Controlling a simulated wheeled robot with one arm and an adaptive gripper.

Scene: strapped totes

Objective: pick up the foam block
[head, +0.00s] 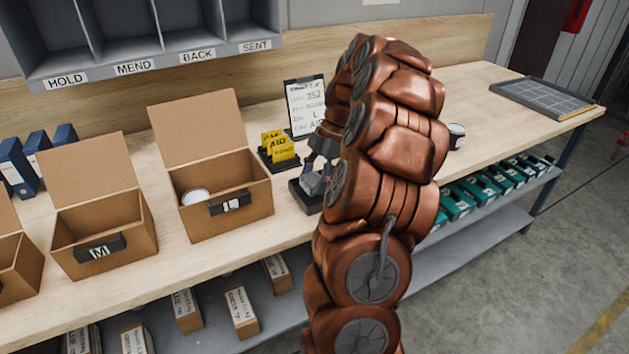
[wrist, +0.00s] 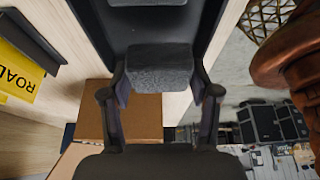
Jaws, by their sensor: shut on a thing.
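The foam block (wrist: 158,68) is a dark grey, rough-textured block between my two fingertips in the wrist view. My gripper (wrist: 161,88) is shut on it, one finger against each side. In the head view my gripper (head: 325,148) is partly hidden by my copper-coloured arm. There, the grey block (head: 313,183) shows just below the fingers, at a small black tray (head: 304,199) on the bench. I cannot tell whether the block is resting in the tray or raised from it.
Open cardboard boxes, one marked M (head: 103,235), stand left of the tray; the nearest one (head: 228,190) holds a white round thing. Yellow cards (head: 280,148) and a clipboard (head: 303,105) stand close behind. A grey gridded panel (head: 545,97) lies at the bench's right end.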

